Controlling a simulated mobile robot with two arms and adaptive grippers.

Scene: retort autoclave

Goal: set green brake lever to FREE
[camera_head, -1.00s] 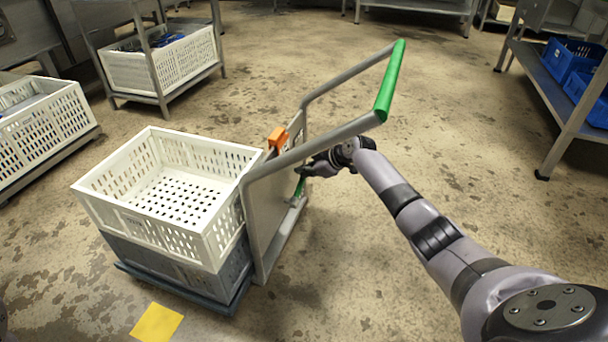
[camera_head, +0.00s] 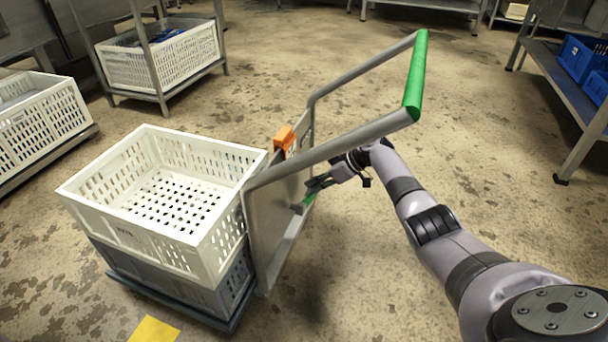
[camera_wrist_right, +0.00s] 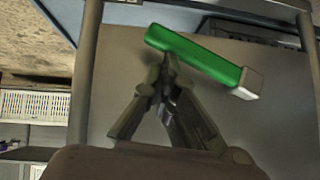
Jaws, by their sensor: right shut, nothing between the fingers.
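In the right wrist view the lever (camera_wrist_right: 192,54) is a green bar with a pale end block, lying tilted across the grey panel. My right gripper (camera_head: 314,184) is shut and empty, with its fingertips close by the lever. In the wrist view the fingertips (camera_wrist_right: 168,64) meet at the lever's lower edge; I cannot tell if they touch it. The trolley (camera_head: 262,277) carries the crates. My left gripper is not in view.
The trolley's push handle (camera_head: 416,75) with its green grip rises above my right forearm. An orange part (camera_head: 285,138) sits on the panel top. A white crate (camera_head: 84,210) is stacked on a grey one (camera_head: 196,297). Open floor lies to the right, before a rack (camera_head: 570,150).

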